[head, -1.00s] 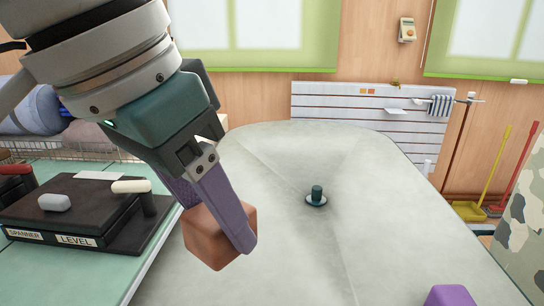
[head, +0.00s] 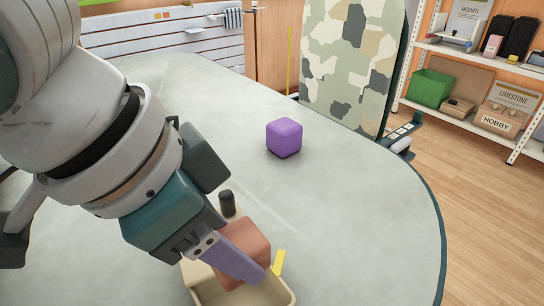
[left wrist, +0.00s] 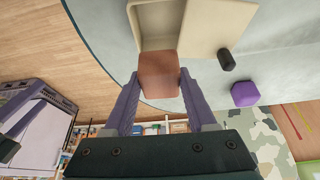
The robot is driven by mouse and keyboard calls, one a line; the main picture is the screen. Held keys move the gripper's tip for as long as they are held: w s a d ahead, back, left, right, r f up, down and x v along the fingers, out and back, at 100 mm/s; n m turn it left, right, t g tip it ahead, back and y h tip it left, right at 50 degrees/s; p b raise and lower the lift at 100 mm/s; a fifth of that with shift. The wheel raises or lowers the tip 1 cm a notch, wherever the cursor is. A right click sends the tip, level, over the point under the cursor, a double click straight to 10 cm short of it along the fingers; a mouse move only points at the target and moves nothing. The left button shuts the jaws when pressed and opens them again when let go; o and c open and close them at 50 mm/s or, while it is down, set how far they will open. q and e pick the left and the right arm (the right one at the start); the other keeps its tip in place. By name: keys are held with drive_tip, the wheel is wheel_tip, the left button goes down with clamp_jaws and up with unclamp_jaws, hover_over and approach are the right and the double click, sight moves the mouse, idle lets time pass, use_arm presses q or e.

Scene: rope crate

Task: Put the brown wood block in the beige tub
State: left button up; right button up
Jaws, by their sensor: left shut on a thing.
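The brown wood block (head: 246,240) is between the fingers of my left gripper (head: 248,264). The far finger is hidden behind the block in the head view. The left wrist view shows the block (left wrist: 159,70) with a finger on each side. The beige tub (head: 284,297) is at the bottom of the head view, partly hidden by the gripper and block. The block appears above the tub's opening; in the left wrist view it overlaps the near edge of the tub (left wrist: 132,22). My right gripper is out of view.
A purple block (head: 284,138) stands on the pale table (head: 370,215) beyond the tub. A small yellow piece (head: 279,262) shows at the tub. A camouflage-patterned board (head: 350,65) stands behind the table's far edge. Shelves (head: 470,60) are at the right. The table's right side is clear.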

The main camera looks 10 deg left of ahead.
use_arm(q)
drive_tip(key=shift+w, duration=0.1)
drive_tip(key=shift+r+p, duration=0.2)
drive_tip(key=shift+p, duration=0.5)
wheel_tip(320, 180, down, 7)
drive_tip(key=b, duration=0.3)
drive_tip(key=shift+f, duration=0.2)
drive_tip(key=o, duration=1.4)
drive_tip(key=shift+o, duration=0.2)
drive_tip(key=shift+a+r, duration=0.1)
